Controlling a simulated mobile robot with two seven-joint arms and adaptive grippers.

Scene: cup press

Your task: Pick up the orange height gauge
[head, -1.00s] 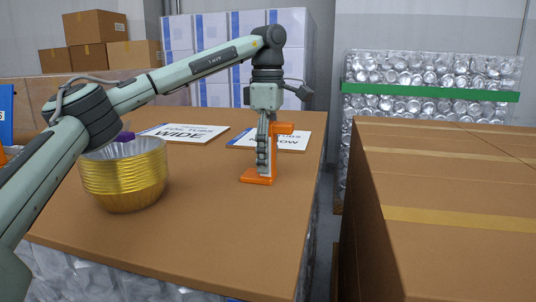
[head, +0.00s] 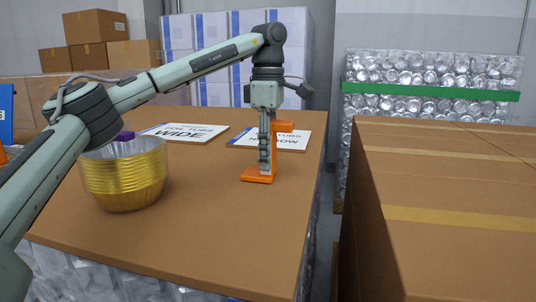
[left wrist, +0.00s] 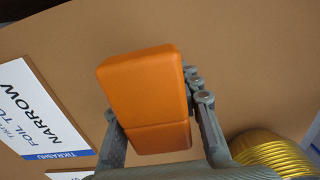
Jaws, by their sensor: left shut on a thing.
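The orange height gauge (head: 258,176) stands upright on the brown table, with a flat foot and an arm near its top that points right. My left gripper (head: 265,158) reaches down from above and is shut on its upright post. The fingers hide part of the post in the head view. In the left wrist view the gauge's orange top (left wrist: 147,98) lies between the two grey fingers (left wrist: 160,135). The foot appears to rest on the table; I cannot tell if there is a small gap. My right gripper is not in view.
A stack of gold foil tubs (head: 124,178) stands on the table at left, under my left arm. A "WIDE" sign (head: 185,133) and a "NARROW" sign (head: 290,140) lie behind. A large brown carton (head: 440,200) stands across a gap at right. The table front is clear.

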